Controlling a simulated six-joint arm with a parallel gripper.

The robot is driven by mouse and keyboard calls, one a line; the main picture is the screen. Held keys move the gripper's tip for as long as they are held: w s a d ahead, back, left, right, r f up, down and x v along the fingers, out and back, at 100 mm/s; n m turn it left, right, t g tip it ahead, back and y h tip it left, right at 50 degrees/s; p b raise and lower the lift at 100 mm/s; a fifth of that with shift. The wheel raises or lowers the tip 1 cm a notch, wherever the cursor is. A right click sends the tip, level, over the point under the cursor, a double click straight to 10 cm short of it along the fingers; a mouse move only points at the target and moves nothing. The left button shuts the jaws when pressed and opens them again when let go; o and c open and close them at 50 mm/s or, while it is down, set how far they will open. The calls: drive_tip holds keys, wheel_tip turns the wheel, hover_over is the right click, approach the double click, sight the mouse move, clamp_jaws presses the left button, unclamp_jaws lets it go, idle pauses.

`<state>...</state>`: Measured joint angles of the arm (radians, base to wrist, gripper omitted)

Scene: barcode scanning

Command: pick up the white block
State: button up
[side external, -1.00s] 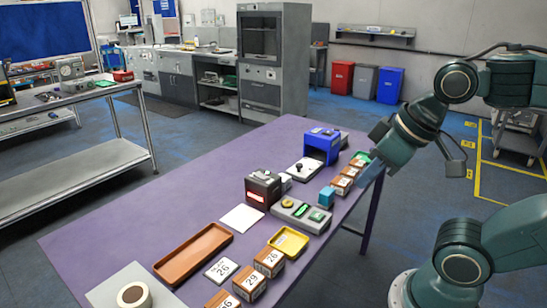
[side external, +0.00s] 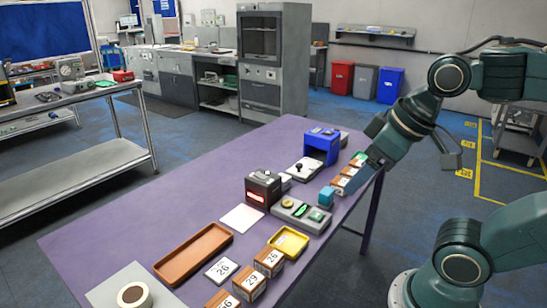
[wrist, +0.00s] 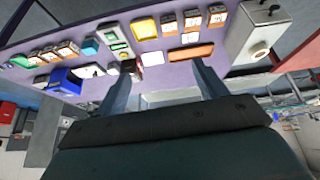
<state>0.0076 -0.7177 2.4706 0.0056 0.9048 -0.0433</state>
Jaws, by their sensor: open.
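The white block (side external: 221,269) is a flat white piece marked with a number. It lies on the purple table near the front, between the orange tray and the row of brown boxes.
Brown numbered boxes (side external: 268,262) stand close to the right of the block. An orange tray (side external: 193,253) and a yellow tray (side external: 289,242) are nearby. A red-lit scanner box (side external: 262,188), a button panel (side external: 301,214) and a blue unit (side external: 321,146) stand farther back.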

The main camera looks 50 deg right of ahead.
drive_tip(key=w+d+r+n+g+h, duration=0.1)
drive_tip(key=w+d+n, duration=0.4)
drive_tip(key=w, duration=0.7)
drive_tip(key=w+d+r+n+g+h, duration=0.15)
drive_tip(key=w+d+n, duration=0.35)
drive_tip(key=w, duration=0.7)
drive_tip(key=w+d+f+n+g, duration=0.1)
drive_tip(key=w+d+f+n, duration=0.2)
drive_tip(key=w+d+f, duration=0.3)
drive_tip(key=w+d+f+n+g+y, duration=0.1)
drive_tip(key=w+d+f+n+g, duration=0.1)
drive_tip(key=w+d+f+n, duration=0.2)
drive_tip(key=w+d+f, duration=0.3)
drive_tip(key=d+f, duration=0.5)
drive_tip(key=f, duration=0.2)
drive_tip(key=shift+n, duration=0.3)
drive_tip(key=shift+w, duration=0.1)
drive_tip(key=shift+d+f, duration=0.15)
drive_tip(key=shift+f, duration=1.25)
drive_tip(key=shift+d+f, duration=0.2)
drive_tip(key=shift+f, duration=1.2)
drive_tip(key=shift+d+f, duration=0.15)
drive_tip(key=shift+f, duration=1.25)
drive_tip(key=shift+d+f, duration=0.2)
drive_tip(key=shift+f, duration=1.1)
drive_tip(key=shift+d+f, duration=0.2)
drive_tip(key=shift+f, duration=1.1)
